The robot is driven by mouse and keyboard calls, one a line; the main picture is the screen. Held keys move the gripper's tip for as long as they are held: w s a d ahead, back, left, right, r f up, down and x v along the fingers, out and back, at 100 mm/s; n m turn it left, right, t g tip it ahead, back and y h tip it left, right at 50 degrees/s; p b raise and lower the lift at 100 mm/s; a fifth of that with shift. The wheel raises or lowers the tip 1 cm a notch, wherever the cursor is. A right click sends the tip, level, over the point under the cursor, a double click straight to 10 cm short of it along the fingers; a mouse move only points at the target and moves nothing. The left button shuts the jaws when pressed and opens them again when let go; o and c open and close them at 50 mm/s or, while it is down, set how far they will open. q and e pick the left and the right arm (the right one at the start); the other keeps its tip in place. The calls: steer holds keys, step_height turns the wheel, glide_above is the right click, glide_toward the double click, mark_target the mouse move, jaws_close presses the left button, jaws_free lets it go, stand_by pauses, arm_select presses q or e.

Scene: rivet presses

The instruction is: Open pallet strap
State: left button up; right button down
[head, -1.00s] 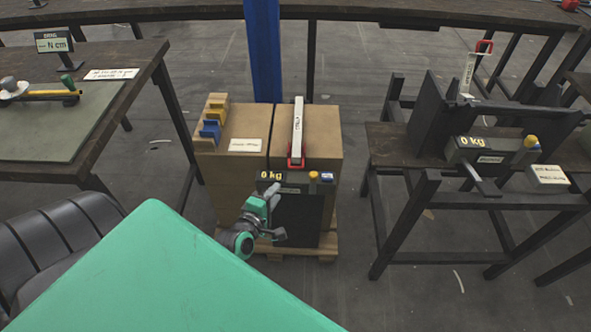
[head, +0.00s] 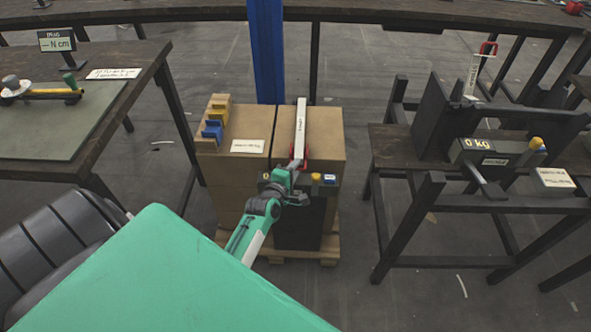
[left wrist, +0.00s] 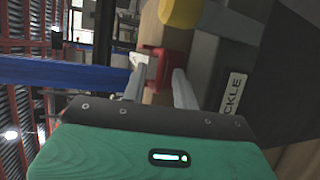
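Brown cartons (head: 318,128) stand on a wooden pallet (head: 325,252) in the middle of the head view. A pale strap or lever bar (head: 300,122) runs over the top to a red buckle part (head: 305,165) at the front edge. My left gripper (head: 297,176) is in front of that edge, partly hiding the red part and the dark buckle unit's display. In the left wrist view, my left gripper's fingers (left wrist: 158,84) are apart, with the red part (left wrist: 168,68) ahead and between them. Contact cannot be told. My right gripper is not in view.
A yellow knob (head: 316,177) sits right of the gripper and shows large in the left wrist view (left wrist: 181,12). A blue post (head: 266,50) stands behind the cartons. Colored blocks (head: 212,128) sit at left. A dark press stand (head: 428,190) is at right.

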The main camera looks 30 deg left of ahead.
arm_select(q)
steer(key=shift+w+f, duration=0.1)
steer(key=shift+w, duration=0.3)
jaws_close()
